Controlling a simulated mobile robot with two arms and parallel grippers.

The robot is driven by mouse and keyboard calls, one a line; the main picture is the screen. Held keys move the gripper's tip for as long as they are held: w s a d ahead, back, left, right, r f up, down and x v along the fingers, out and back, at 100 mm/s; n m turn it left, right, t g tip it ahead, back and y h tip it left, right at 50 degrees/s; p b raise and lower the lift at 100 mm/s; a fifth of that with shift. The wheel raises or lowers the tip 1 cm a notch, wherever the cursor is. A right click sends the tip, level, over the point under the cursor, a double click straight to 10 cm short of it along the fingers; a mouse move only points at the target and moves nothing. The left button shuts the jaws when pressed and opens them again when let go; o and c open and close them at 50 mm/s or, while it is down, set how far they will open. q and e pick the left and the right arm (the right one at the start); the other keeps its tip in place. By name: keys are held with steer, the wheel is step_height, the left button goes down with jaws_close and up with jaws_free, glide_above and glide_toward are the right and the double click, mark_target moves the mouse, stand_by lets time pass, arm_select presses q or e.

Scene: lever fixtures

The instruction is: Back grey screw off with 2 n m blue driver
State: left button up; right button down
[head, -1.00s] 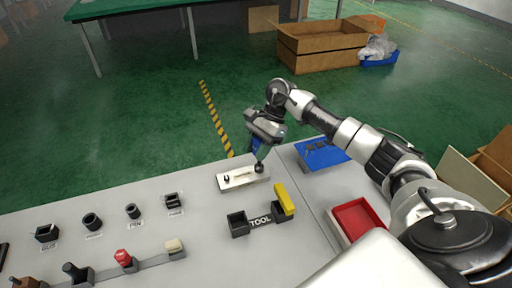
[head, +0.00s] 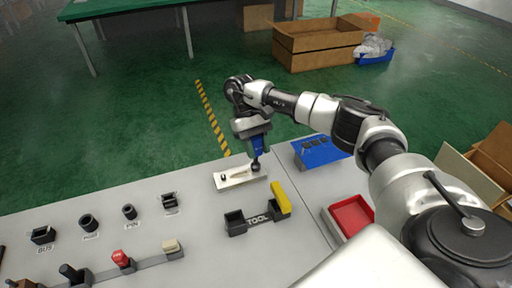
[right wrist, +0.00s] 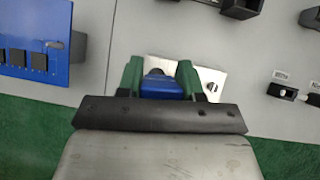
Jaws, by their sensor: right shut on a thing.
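My right gripper (head: 256,140) is shut on the blue driver (head: 258,147) and holds it nearly upright, tip down. The right wrist view shows the driver's blue body (right wrist: 162,87) between the green fingers (right wrist: 161,76). The driver's lower end is at the dark fitting (head: 256,167) on the right end of the pale plate (head: 238,180); I cannot tell whether they touch. A small screw (head: 222,177) sits at the plate's left end and also shows in the right wrist view (right wrist: 212,87). My left gripper is out of view.
The TOOL holder (head: 258,219) stands in front of the plate, with a yellow tool (head: 280,197) in its right slot and the left slot empty. Several dark holders stand at left.

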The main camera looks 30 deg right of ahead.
steer(key=shift+n+h, duration=0.7)
steer(key=shift+n, duration=0.3)
steer(key=shift+r+p, duration=0.6)
steer(key=shift+r, duration=0.25)
